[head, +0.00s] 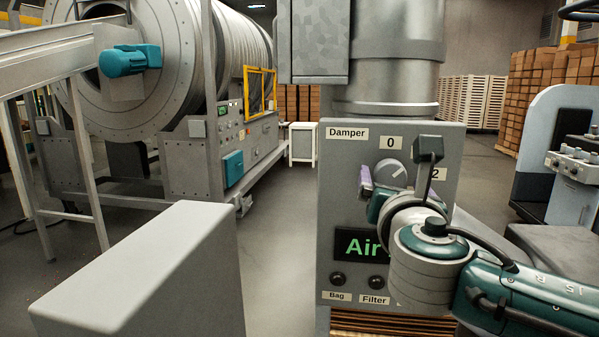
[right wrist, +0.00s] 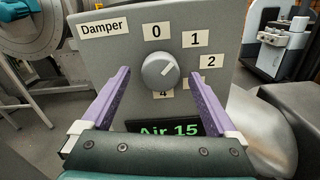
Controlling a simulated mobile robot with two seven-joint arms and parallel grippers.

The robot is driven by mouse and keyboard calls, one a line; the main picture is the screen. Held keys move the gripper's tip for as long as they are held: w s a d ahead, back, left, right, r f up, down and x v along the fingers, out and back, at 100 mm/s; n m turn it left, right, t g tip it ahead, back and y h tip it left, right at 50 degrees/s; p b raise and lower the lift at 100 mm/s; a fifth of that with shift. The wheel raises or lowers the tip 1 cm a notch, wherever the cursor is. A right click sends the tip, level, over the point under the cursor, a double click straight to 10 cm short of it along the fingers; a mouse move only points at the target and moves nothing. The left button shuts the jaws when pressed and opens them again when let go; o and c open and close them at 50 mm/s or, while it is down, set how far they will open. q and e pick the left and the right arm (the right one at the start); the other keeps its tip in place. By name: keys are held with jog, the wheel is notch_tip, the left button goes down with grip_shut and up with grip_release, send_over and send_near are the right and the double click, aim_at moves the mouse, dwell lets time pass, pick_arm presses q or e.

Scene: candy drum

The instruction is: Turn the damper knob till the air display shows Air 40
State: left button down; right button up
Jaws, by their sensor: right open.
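The grey round damper knob (right wrist: 160,70) sits on the grey panel (right wrist: 110,50), with its white mark pointing up and right, between labels 1 and 2. The knob also shows in the head view (head: 391,173), partly behind my right gripper. The air display (right wrist: 165,129) reads Air 15 in the wrist view, its lower edge hidden by my gripper. In the head view the display (head: 360,244) shows only "Air"; my arm covers the number. My right gripper (head: 380,190) is open, its purple fingers (right wrist: 112,98) on either side of the knob, apparently not touching it. My left gripper is out of view.
Bag (head: 338,279) and Filter (head: 376,282) buttons sit below the display. A pale box-shaped block (head: 150,270) stands front left. A large drum machine (head: 170,60) is behind.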

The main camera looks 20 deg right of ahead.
jog(key=shift+w+d, duration=0.2)
jog(key=shift+w, duration=0.1)
jog(key=c, duration=1.4)
